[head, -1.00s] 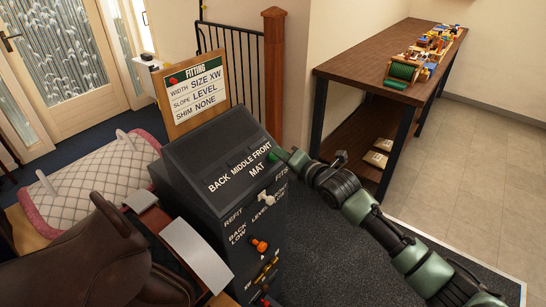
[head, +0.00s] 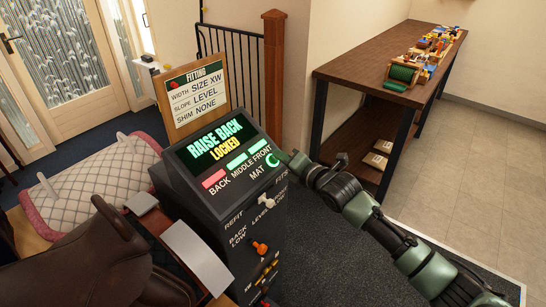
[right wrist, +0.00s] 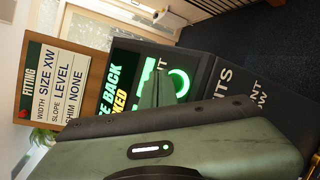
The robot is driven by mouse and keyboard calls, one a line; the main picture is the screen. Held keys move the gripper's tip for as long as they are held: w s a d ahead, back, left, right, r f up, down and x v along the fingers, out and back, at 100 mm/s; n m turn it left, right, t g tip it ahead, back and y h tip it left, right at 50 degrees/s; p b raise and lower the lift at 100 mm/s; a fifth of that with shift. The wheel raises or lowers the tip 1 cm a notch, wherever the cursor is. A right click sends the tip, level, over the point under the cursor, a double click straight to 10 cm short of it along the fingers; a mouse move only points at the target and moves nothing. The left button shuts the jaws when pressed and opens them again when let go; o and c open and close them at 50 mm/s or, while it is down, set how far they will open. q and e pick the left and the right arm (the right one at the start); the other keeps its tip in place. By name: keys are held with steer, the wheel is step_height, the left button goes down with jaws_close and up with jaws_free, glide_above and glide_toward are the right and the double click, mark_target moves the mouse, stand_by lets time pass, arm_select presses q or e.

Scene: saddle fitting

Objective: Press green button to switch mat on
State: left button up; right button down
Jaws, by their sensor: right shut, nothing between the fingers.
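The green button (head: 272,159) is at the right end of the dark console's (head: 246,196) sloped top, beside the word MAT, with a lit green ring. The console's screen (head: 215,139) is lit and reads RAISE BACK, LOCKED. Below it a red bar stands over BACK and green bars over MIDDLE and FRONT. My right gripper (head: 284,155) is shut and empty, its tip close beside the button; I cannot tell whether they touch. In the right wrist view the lit ring (right wrist: 179,83) shows just past my gripper. My left gripper is not in view.
A fitting board (head: 194,98) reading SIZE XW, LEVEL, NONE stands behind the console. A brown saddle (head: 90,262) and a quilted pad (head: 105,176) are at left. A wooden table (head: 370,66) with small items stands at right. Levers (head: 260,247) stick out of the console's front.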

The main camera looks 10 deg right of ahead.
steer(key=shift+s+d+r, duration=0.15)
steer(key=shift+s+r, duration=0.05)
steer(key=shift+r, duration=0.15)
step_height(320, 180, up, 5)
steer(key=s+d+p, duration=0.2)
steer(key=p, duration=0.4)
steer(key=shift+s, duration=0.3)
